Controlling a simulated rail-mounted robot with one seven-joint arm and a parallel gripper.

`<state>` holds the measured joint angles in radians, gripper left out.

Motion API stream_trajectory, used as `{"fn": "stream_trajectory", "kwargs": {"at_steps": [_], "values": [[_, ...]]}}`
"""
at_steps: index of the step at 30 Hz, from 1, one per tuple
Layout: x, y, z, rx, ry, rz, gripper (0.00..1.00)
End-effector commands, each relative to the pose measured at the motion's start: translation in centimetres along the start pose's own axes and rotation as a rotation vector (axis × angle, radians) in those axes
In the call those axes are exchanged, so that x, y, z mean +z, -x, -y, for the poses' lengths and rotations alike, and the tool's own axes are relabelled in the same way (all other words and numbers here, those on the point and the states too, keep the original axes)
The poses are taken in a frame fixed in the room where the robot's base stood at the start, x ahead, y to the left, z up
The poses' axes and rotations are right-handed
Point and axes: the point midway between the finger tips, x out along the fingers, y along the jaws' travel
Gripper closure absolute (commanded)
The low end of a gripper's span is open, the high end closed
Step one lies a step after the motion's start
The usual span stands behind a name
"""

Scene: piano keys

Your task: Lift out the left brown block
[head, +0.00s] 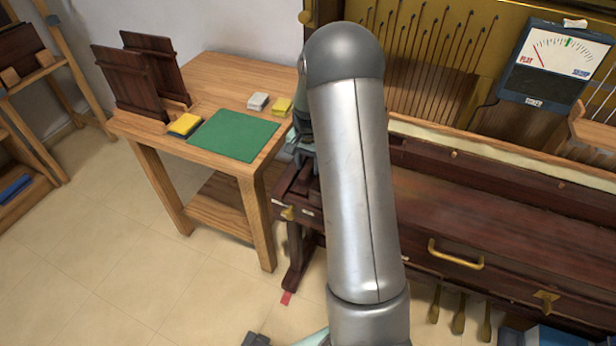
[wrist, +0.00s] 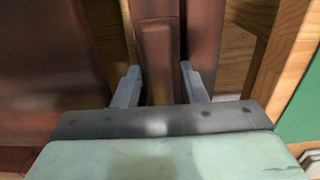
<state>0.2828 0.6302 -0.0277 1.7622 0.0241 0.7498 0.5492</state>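In the wrist view a reddish-brown block (wrist: 157,45) with a recessed front panel stands in the middle of the picture. My gripper (wrist: 158,72) has one grey finger on each side of it. The fingers are spread apart, and a gap seems to show between them and the block; I cannot tell whether either one touches. In the head view my arm hides most of the gripper and the block, at the left end of the dark brown piano (head: 480,215).
A wooden table (head: 165,150) stands left of the piano, holding a green mat (head: 233,135), dark panels (head: 130,80), a yellow sponge (head: 185,125) and small blocks. A meter box (head: 556,65) sits at the back right. Brown panels closely flank the gripper.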

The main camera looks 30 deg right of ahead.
Motion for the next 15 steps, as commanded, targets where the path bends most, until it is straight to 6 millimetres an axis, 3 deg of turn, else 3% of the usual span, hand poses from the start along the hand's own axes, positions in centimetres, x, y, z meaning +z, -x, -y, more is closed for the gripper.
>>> {"fn": "stream_trajectory", "kwargs": {"at_steps": [9,13,15], "values": [[0.02,-0.71,0.00,0.000,0.000,0.000,0.62],[0.02,-0.70,0.00,0.000,0.000,0.000,0.98],[0.02,-0.70,0.00,0.000,0.000,0.000,1.00]]}}
